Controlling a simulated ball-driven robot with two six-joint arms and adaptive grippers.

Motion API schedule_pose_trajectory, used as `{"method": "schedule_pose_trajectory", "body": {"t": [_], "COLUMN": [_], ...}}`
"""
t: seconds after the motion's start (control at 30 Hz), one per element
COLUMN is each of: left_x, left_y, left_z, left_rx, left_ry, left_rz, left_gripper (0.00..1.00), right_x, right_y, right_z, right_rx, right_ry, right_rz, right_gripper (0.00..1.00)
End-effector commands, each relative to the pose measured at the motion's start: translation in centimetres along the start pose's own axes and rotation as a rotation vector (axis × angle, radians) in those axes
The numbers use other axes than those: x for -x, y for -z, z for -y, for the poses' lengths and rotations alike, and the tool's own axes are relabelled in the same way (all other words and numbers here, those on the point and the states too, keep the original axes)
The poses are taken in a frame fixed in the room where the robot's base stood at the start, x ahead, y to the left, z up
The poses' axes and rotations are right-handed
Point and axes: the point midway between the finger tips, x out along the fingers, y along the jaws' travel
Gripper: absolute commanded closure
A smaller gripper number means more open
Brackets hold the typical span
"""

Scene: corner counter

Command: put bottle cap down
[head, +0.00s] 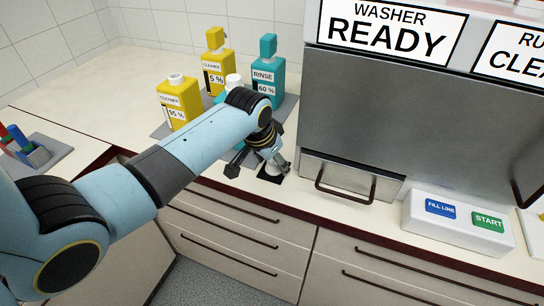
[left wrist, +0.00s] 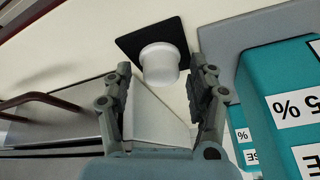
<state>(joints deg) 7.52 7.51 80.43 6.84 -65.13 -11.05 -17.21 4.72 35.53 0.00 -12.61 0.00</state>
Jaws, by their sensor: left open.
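A white bottle cap (left wrist: 160,62) sits on a small black mat (left wrist: 124,46) on the counter. In the head view the mat (head: 270,178) lies near the counter's front edge, and the cap is partly hidden by my fingers. My left gripper (head: 259,166) is right above the mat, pointing down. In the left wrist view its fingers (left wrist: 161,76) are spread, one on each side of the cap, with visible gaps. My right gripper is not in view.
Behind my left arm, a grey tray holds a yellow 95 % cleaner bottle (head: 172,105), a yellow 5 % bottle (head: 214,72), a teal rinse bottle (head: 268,78) and a mostly hidden white-topped bottle (head: 234,80). The washer (head: 390,110) stands right, with a button panel (head: 458,220) before it.

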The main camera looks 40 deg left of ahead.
Motion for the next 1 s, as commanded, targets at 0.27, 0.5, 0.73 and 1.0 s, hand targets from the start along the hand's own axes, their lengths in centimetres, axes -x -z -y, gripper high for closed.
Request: {"method": "schedule_pose_trajectory", "body": {"t": [0.27,0.5,0.73,1.0], "left_x": [4.3,9.5,11.9,12.2], "left_y": [0.1,0.1,0.1,0.1], "left_z": [0.1,0.0,0.1,0.1], "left_rx": [-0.001,-0.001,0.000,0.001], "left_ry": [0.002,0.001,0.001,0.000], "left_rz": [-0.004,-0.002,-0.001,0.000], "left_gripper": [0.42,0.42,0.42,0.42], "right_x": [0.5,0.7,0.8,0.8], "right_y": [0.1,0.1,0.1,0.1], "right_z": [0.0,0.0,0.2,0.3], "right_rx": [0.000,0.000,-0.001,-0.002], "right_ry": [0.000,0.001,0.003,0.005], "right_rz": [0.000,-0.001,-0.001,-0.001], "right_gripper": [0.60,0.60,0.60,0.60]}}
